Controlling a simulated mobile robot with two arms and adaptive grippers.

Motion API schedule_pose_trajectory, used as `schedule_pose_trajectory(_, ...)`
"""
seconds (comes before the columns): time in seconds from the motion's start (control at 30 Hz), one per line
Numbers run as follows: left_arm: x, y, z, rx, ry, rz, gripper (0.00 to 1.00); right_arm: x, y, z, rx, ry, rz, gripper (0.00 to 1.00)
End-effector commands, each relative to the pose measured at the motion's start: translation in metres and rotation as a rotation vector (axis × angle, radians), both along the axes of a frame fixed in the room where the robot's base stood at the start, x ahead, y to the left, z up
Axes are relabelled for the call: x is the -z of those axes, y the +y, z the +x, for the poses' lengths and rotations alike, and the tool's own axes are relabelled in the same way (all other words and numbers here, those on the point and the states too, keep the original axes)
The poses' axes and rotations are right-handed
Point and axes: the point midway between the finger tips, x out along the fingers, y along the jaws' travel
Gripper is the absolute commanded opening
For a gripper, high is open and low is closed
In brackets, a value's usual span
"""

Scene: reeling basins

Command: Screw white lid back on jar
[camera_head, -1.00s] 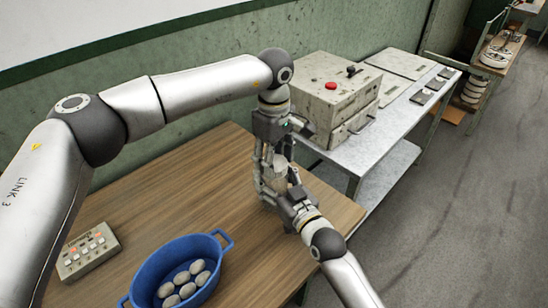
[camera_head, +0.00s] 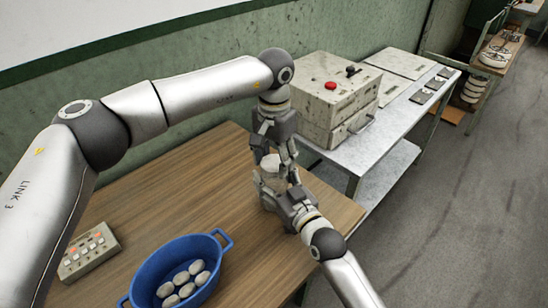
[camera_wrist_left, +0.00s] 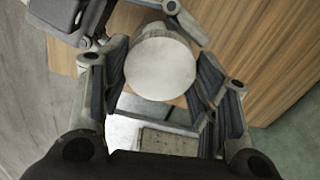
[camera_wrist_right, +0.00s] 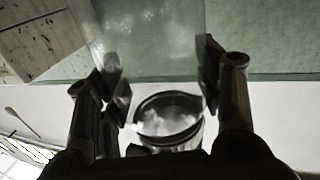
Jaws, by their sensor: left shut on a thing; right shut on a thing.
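The white lid (camera_wrist_left: 160,65) shows as a pale round disc between the fingers of my left gripper (camera_wrist_left: 162,78). In the head view my left gripper (camera_head: 274,155) points down from above, shut on the lid at the jar's top. The jar (camera_head: 271,183) stands upright near the table's right edge, with its lower part partly hidden. My right gripper (camera_head: 284,196) comes from the front right and is shut on the jar. In the right wrist view clear glass (camera_wrist_right: 150,45) spans the space between its fingers. I cannot tell whether the lid is seated or tilted.
A blue basin (camera_head: 222,240) with several pale cocoons and a button box (camera_head: 88,252) lie on the wooden table (camera_head: 190,190), left of the jar. A metal bench (camera_head: 395,125) with a grey box (camera_head: 335,95) stands behind right. The middle of the table is clear.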

Motion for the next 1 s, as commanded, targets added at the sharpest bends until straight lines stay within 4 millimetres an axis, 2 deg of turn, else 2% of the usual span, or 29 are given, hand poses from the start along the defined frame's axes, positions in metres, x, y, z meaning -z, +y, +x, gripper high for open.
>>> schedule_pose_trajectory(0.33, -0.001, 0.000, 0.001, 0.022, -0.004, -0.001, 0.46, 0.002, 0.000, -0.001, -0.001, 0.003, -0.002, 0.00)
schedule_pose_trajectory(0.37, -0.001, 0.000, 0.001, 0.021, -0.004, -0.001, 0.59, 0.002, 0.000, -0.001, -0.001, 0.003, -0.002, 0.00)
schedule_pose_trajectory(0.5, -0.001, 0.000, 0.001, 0.021, -0.003, -0.001, 0.77, 0.002, 0.001, -0.001, -0.001, 0.003, -0.002, 0.00)
schedule_pose_trajectory(0.83, -0.001, 0.000, 0.000, 0.021, -0.001, 0.000, 0.77, 0.001, 0.000, 0.000, -0.001, 0.003, -0.002, 0.00)
schedule_pose_trajectory(1.0, -0.014, 0.000, 0.001, 0.021, -0.003, -0.001, 0.77, 0.001, 0.000, 0.000, -0.001, 0.003, -0.002, 0.00)
